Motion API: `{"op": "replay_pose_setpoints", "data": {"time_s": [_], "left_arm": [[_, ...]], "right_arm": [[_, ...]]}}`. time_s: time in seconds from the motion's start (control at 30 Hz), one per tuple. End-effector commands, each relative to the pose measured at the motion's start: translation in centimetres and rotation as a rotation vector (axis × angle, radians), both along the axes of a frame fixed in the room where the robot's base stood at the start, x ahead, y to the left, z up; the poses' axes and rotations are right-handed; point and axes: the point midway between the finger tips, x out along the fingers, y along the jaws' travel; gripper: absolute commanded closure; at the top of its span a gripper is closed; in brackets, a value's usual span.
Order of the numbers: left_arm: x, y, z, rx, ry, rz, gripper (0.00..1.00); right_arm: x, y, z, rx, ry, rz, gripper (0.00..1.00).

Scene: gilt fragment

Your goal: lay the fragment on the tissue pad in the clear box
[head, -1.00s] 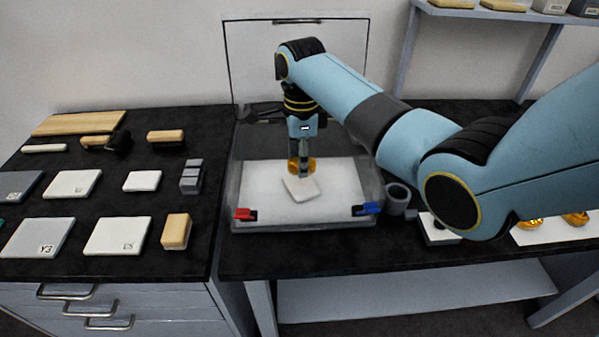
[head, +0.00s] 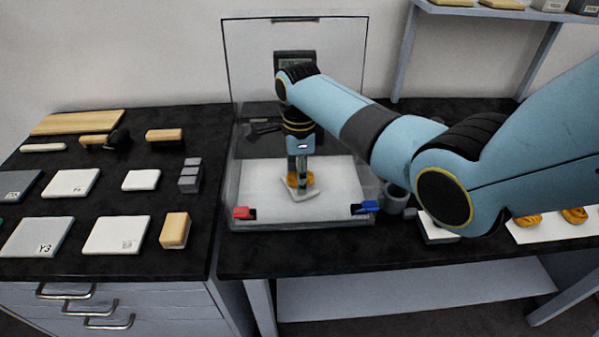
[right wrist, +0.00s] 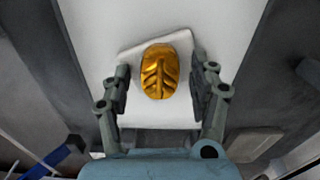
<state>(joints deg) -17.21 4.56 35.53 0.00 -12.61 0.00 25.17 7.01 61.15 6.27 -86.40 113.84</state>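The gold fragment (right wrist: 160,72) is oval with leaf-like ridges. It lies on a small pale square (right wrist: 128,48) on the white pad (right wrist: 95,20), inside the clear box (head: 236,192) whose lid stands up at the back. In the head view the fragment (head: 293,180) is partly hidden by my right gripper (head: 302,184), which reaches down over it. In the right wrist view the fingers of my right gripper (right wrist: 160,90) are apart, one on each side of the fragment, with a visible gap on both sides. My left gripper is not in view.
A red clip (head: 241,213) and a blue clip (head: 365,208) sit at the box's front corners. A grey cup (head: 397,198) stands close to its right. More gold pieces (head: 528,220) lie on a white sheet at right. Several blocks and tiles cover the left bench.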

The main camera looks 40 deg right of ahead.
Motion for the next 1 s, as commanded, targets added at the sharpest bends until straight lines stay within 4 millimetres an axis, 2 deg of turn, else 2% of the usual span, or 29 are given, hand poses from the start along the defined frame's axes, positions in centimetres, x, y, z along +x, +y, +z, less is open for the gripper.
{"op": "replay_pose_setpoints", "data": {"time_s": [0.27, 0.37, 0.7, 0.83, 1.0], "left_arm": [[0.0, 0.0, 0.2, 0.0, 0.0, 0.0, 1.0], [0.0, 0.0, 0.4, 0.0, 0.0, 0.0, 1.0], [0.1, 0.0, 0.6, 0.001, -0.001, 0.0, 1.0], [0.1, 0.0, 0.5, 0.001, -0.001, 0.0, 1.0], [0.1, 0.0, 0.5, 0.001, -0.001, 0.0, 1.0]], "right_arm": [[0.0, 0.0, 0.7, 0.0, -0.002, 0.0, 0.39], [0.1, 0.0, 2.3, -0.001, -0.004, 0.0, 0.39], [0.1, 0.0, 9.7, -0.001, -0.004, 0.0, 0.39], [0.1, 0.0, 11.4, 0.0, -0.002, 0.0, 0.39], [0.0, 0.0, 12.3, 0.0, 0.0, 0.0, 0.39]]}}
